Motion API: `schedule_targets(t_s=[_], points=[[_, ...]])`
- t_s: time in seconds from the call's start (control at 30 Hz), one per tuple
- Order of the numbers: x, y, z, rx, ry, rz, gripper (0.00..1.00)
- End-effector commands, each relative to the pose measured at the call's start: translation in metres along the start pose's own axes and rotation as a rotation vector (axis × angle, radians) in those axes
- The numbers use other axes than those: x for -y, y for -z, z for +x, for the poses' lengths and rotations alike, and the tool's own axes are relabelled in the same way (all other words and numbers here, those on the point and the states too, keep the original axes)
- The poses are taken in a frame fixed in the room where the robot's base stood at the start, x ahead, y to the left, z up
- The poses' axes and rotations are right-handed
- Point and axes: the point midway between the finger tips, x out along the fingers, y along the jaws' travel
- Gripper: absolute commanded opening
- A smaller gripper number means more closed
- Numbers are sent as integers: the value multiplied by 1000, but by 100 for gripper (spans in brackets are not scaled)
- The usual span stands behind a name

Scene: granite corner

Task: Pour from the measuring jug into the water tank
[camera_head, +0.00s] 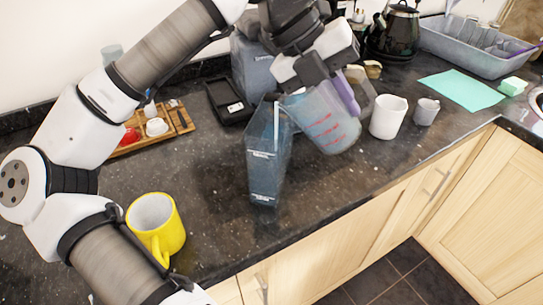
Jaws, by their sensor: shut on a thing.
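The measuring jug (327,122) is clear with red markings and a purple handle (347,95). My gripper (331,78) is shut on the jug's handle and holds the jug tilted, its rim toward the left. The water tank (266,160) is a tall, narrow, transparent blue-grey container standing on the dark counter, just left of the jug. The jug's rim is at the tank's upper right edge; I cannot tell whether they touch. Any liquid stream is not clear to see.
A yellow mug (156,225) stands front left of the tank. A white mug (388,117) and a small grey cup (426,111) stand right of the jug. A wooden tray (180,118) and a black scale-like device (229,101) lie behind. A dark kettle (393,32) stands at the back.

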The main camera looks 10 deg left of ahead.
Motion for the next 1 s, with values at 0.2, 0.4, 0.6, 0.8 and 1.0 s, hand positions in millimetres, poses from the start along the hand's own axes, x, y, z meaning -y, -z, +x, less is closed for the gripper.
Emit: schedule_targets(t_s=[0.2,0.4,0.6,0.8,1.0], points=[[1,0,-1,1,1,0,0],[1,0,0,0,1,0,0],[1,0,-2,-1,37,0,0],[2,0,-5,0,71,1,0],[2,0,-5,0,70,0,0]])
